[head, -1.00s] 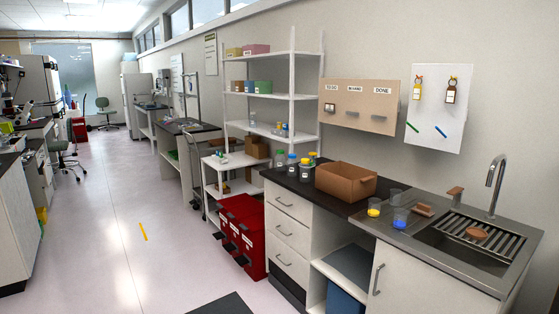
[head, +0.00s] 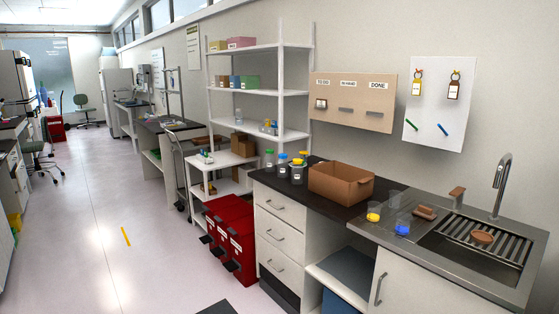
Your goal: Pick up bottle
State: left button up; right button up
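Several small bottles stand upright in a group at the left end of the black counter (head: 327,207). One is a bottle with a green cap (head: 269,160). Beside it is a bottle with a blue cap (head: 283,166). To its right is a bottle with a yellow cap (head: 298,171), and another yellow cap shows just behind it. Small clear bottles also stand on the white shelf rack (head: 262,132). I cannot tell which bottle the task names. Neither gripper shows in the head view.
A brown box (head: 340,184) sits right of the bottles. Two beakers with yellow (head: 373,213) and blue (head: 402,226) contents stand near the sink (head: 478,243). Red bins (head: 231,240) stand below, left of the drawers (head: 278,230). The floor (head: 95,230) at left is open.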

aim_at(270, 160)
jog(key=i+j+z, duration=0.3)
jog(key=i+j, duration=0.4)
jog(key=i, duration=0.15)
jog(key=i+j+z, duration=0.3)
jog(key=i+j, duration=0.5)
